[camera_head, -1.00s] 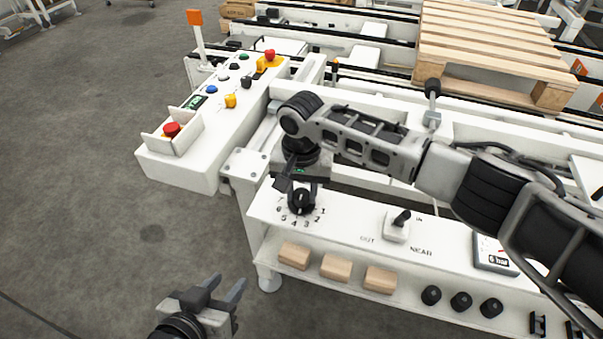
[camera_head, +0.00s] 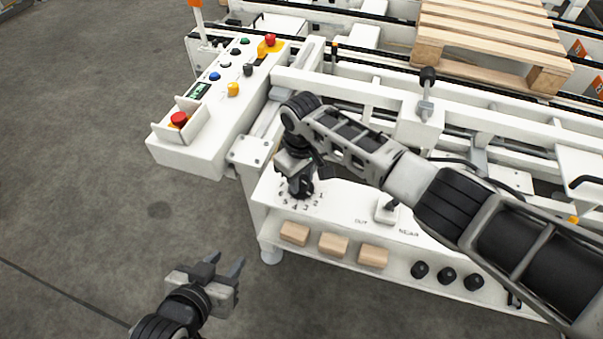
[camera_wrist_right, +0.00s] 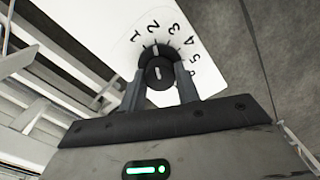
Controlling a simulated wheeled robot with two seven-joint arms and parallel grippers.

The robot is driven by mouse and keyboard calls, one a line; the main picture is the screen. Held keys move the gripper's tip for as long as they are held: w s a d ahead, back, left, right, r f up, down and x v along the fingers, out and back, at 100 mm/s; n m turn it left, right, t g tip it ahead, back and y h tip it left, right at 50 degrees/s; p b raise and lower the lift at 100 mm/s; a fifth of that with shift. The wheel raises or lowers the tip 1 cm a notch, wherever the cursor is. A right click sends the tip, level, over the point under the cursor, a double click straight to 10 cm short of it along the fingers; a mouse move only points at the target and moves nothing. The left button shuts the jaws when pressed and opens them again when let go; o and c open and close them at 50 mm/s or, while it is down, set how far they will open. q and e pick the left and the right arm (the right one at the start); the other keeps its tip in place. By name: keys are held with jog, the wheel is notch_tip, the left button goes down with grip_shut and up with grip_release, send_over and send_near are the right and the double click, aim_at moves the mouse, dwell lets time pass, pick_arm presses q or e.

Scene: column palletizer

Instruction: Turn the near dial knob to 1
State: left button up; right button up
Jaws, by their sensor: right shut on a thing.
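The near dial knob (camera_head: 307,190) is a black knob on the white front panel, with numbers printed around it. My right gripper (camera_head: 301,184) comes down over it and hides much of it. In the right wrist view the round black knob (camera_wrist_right: 159,72) sits between the two fingers of my right gripper (camera_wrist_right: 160,86), which are shut on it. The white mark on the knob points roughly at the 2; the 1 is to its left. My left gripper (camera_head: 225,268) is open and empty over the floor, away from the panel.
A lever switch (camera_head: 387,208) stands right of the dial. Wooden blocks (camera_head: 333,244) and black knobs (camera_head: 447,275) sit on the shelf below. A control box (camera_head: 225,100) with buttons and a red emergency stop is at upper left. A wooden pallet (camera_head: 490,45) lies behind.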

aim_at(301, 180)
jog(key=n, duration=0.5)
jog(key=shift+p, duration=0.3)
jog(key=shift+r+n, duration=0.1)
jog(key=shift+n, duration=0.2)
jog(key=o, duration=1)
notch_tip(301, 180, up, 16)
jog(key=shift+f+p, duration=0.1)
jog(key=shift+p, duration=0.55)
